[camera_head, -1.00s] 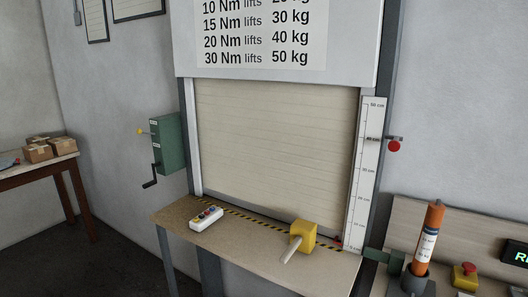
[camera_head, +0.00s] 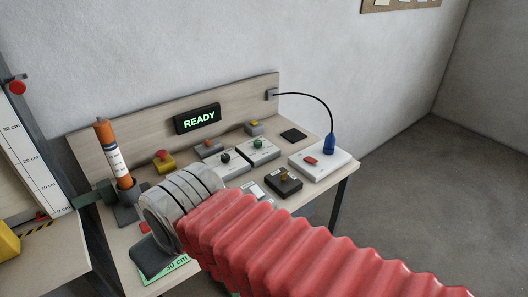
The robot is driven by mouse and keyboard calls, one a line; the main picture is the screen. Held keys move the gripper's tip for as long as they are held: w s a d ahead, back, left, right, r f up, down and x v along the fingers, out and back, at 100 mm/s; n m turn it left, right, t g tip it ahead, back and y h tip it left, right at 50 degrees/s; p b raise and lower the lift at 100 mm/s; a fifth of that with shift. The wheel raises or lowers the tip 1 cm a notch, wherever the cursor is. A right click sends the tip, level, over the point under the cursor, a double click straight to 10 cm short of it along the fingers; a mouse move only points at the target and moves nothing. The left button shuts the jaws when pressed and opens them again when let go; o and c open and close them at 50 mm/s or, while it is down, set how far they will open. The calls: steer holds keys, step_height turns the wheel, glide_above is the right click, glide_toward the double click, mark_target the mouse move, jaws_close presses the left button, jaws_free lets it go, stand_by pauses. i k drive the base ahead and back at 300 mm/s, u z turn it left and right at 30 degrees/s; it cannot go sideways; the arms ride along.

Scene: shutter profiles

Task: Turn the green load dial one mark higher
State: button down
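The green dial (camera_head: 258,143) is a small round knob on a light grey box (camera_head: 260,153) towards the back of the bench. A similar box with a black knob (camera_head: 226,157) stands just left of it. The setting of the green dial is too small to read. My arm, in a red ribbed sleeve with a grey end, reaches in from the lower right, in front of and below the dials. A dark rounded part at its far end, low on the left, seems to be my gripper (camera_head: 155,257). It is well apart from the green dial. Its fingers cannot be made out.
A display (camera_head: 198,118) reads READY.

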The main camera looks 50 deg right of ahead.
mark_target(257, 144)
steer(key=z, duration=1.2)
steer(key=k, duration=0.6)
steer(key=z, duration=0.25)
steer(key=i, duration=0.5)
